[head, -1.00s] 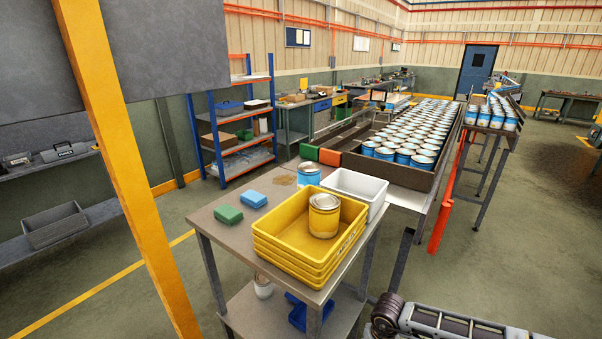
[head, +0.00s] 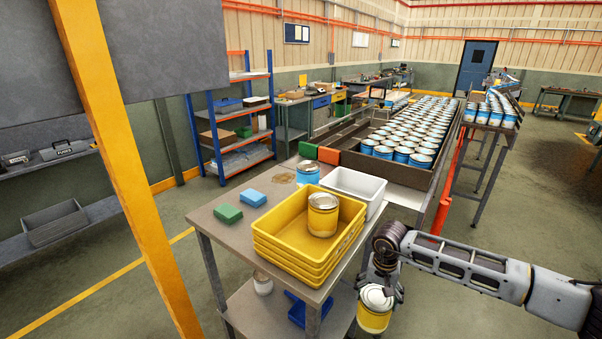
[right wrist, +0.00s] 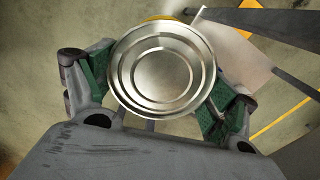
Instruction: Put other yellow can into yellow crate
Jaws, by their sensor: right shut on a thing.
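My right gripper (head: 379,290) is shut on a yellow can (head: 374,319) with a silver lid. The can hangs upright beside the table's right side, below the level of its top. In the right wrist view the can's round lid (right wrist: 161,70) sits between the two green-padded fingers. The yellow crate (head: 283,241) stands on the table, on top of a stack of like crates. Another yellow can (head: 322,220) stands inside it toward its right end. My left gripper is not in view.
On the table (head: 213,218) are a white bin (head: 374,193) behind the crate, a blue can (head: 307,176), a green block (head: 228,213) and a blue block (head: 252,197). A conveyor with many blue cans (head: 400,147) runs behind. A yellow post (head: 125,180) stands at left.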

